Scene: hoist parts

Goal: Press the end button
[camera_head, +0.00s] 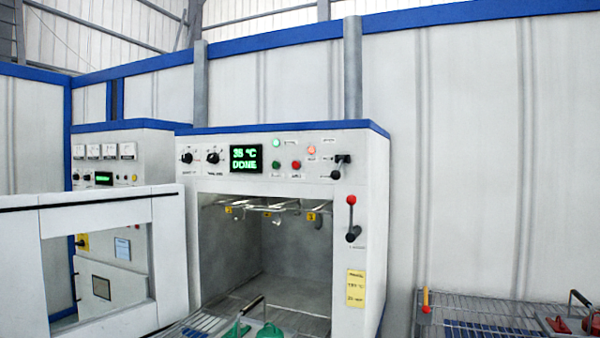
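The white machine (360,220) with a blue top edge stands in the middle, its chamber open at the front. Its upper panel has a green button (277,165) and a red button (296,165) side by side, with small labels too small to read. I cannot tell from the labels which is the end button. Above them are a lit green lamp (276,143) and a pale red lamp (312,149). The display (246,159) shows about "35 °C DONE" in green. My gripper is not in view.
A white door with a window (100,208) stands open at the left. A red-knobbed lever (352,218) is on the machine's right front. Hooks (275,207) hang inside the chamber. Green parts (270,330) lie low in front. A wire rack (480,327) is at lower right.

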